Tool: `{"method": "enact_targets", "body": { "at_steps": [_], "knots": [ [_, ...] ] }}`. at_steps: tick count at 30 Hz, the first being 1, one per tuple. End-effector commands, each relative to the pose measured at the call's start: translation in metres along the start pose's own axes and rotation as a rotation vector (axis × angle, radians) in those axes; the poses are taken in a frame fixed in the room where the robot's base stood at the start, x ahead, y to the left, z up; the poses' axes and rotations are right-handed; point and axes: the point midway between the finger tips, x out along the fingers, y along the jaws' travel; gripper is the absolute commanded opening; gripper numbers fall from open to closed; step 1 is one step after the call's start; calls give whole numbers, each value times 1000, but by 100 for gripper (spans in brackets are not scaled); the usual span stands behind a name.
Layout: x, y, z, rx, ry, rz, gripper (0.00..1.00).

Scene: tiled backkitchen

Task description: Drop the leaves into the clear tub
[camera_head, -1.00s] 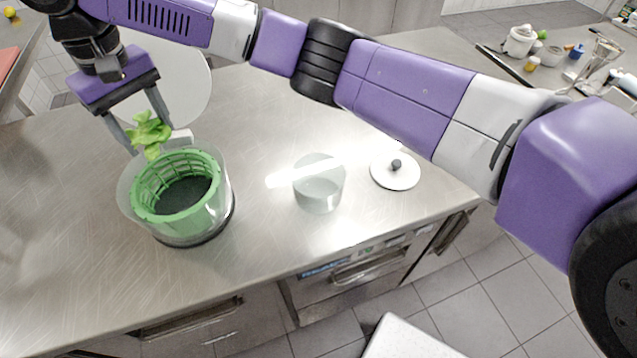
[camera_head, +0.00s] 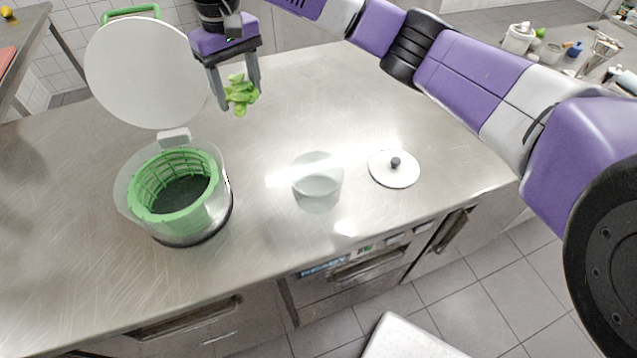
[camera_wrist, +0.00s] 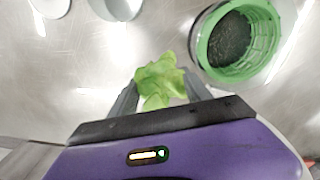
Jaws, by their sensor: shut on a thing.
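My gripper (camera_head: 238,92) is shut on a bunch of green leaves (camera_head: 241,95), held in the air above the steel counter. In the wrist view the leaves (camera_wrist: 161,81) stick out between the two fingers. The clear tub (camera_head: 318,184) stands on the counter to the right of and nearer than my gripper; it looks empty. In the wrist view what seems to be the tub (camera_wrist: 118,8) is at the top edge, partly cut off. A salad spinner with a green basket (camera_head: 172,212) stands at the left, its round lid (camera_head: 147,72) tilted up. Its basket interior is dark.
A white round lid with a dark knob (camera_head: 396,168) lies on the steel counter (camera_head: 265,235) to the right of the tub. Jars and small items stand on another counter (camera_head: 560,68) at the far right. The counter between spinner and tub is clear.

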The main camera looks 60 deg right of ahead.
Motion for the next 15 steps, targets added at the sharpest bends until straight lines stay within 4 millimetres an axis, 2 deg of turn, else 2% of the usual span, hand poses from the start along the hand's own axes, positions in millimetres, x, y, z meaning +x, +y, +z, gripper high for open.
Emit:
{"method": "enact_targets", "body": {
  "at_steps": [1,3,7,12,15],
  "knots": [
    [2,22,9,13,1,1,16],
    [5,45,23,19,1,1,16],
    [11,81,55,13,0,2,16],
    [20,106,105,-33,1,1,16],
    [23,105,130,-83,0,1,16]
  ]
}}
